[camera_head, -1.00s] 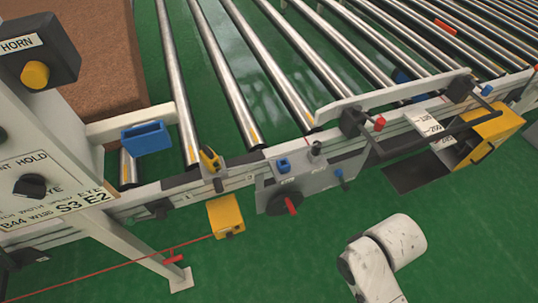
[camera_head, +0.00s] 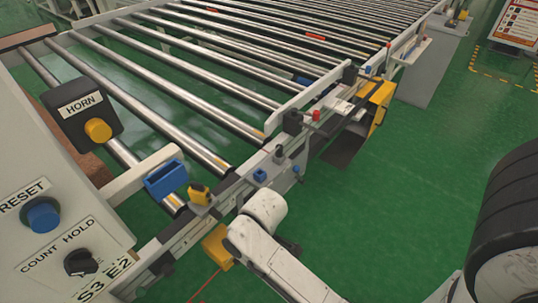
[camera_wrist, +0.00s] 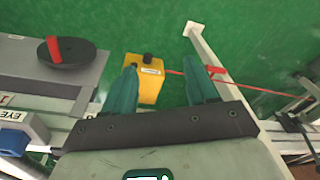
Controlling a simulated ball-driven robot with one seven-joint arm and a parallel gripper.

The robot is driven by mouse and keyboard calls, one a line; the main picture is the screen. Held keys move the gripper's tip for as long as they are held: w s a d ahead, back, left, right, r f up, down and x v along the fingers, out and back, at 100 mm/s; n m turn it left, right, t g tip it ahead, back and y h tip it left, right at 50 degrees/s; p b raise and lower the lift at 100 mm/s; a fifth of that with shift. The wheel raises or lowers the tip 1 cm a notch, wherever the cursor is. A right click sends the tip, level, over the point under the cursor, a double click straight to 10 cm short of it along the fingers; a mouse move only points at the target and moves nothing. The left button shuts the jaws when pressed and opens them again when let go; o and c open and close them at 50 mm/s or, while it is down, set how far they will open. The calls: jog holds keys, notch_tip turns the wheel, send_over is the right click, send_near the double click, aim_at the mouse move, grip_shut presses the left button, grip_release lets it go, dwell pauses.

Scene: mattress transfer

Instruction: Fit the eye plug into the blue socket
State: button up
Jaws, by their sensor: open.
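A small blue block with a dark opening, likely the blue socket (camera_head: 260,175), sits on the grey panel along the conveyor's side rail. A blue part beside an "EYE" label (camera_wrist: 15,142) shows at the left edge of the wrist view. A yellow box (camera_head: 215,246) hangs below the rail, and a red line runs from it. In the wrist view this box (camera_wrist: 150,82) has a label and a black knob and appears between my fingers, not gripped. My gripper (camera_wrist: 160,66) is open, with teal fingers. The arm hides it in the head view. I cannot identify the eye plug surely.
The roller conveyor (camera_head: 180,75) fills the back. A blue open bin (camera_head: 166,180) and a yellow-black device (camera_head: 200,195) are on the rail. A control panel (camera_head: 50,220) stands at left. A red handle on a black disc (camera_wrist: 60,52) is near my gripper.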

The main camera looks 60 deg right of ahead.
jog(key=w+d+r+n+p, duration=0.2)
jog(key=w+d+r, duration=0.15)
jog(key=w, duration=0.35)
jog(key=w+d+r+n+p, duration=0.1)
jog(key=d+r, duration=0.2)
jog(key=d, duration=0.4)
jog(key=w+d+r+n+p, duration=0.1)
jog(key=w+d+r+n, duration=0.1)
jog(key=d, duration=0.4)
jog(key=w+d+r+n+p, duration=0.1)
jog(key=w+d+r, duration=0.1)
jog(key=d+r, duration=0.2)
jog(key=shift+d+n+g, duration=0.3)
jog(key=shift+d, duration=1.55)
jog(key=n+p, duration=0.1)
send_near(279, 146)
jog(key=shift+w+a+f+g+h, duration=0.15)
jog(key=shift+w+a+g+h, duration=0.2)
jog(key=shift+w+a, duration=0.3)
jog(key=shift+s+d+n, duration=0.2)
jog(key=shift+d+n, duration=0.05)
jog(key=shift+n, duration=0.05)
notch_tip(279, 146, down, 5)
jog(key=shift+f, duration=0.1)
jog(key=shift+s+f+p, duration=0.15)
jog(key=shift+f+p, duration=0.15)
jog(key=shift+f, duration=1)
jog(key=shift+s+f+p, duration=0.15)
jog(key=shift+f+p, duration=0.1)
jog(key=shift+f, duration=1.1)
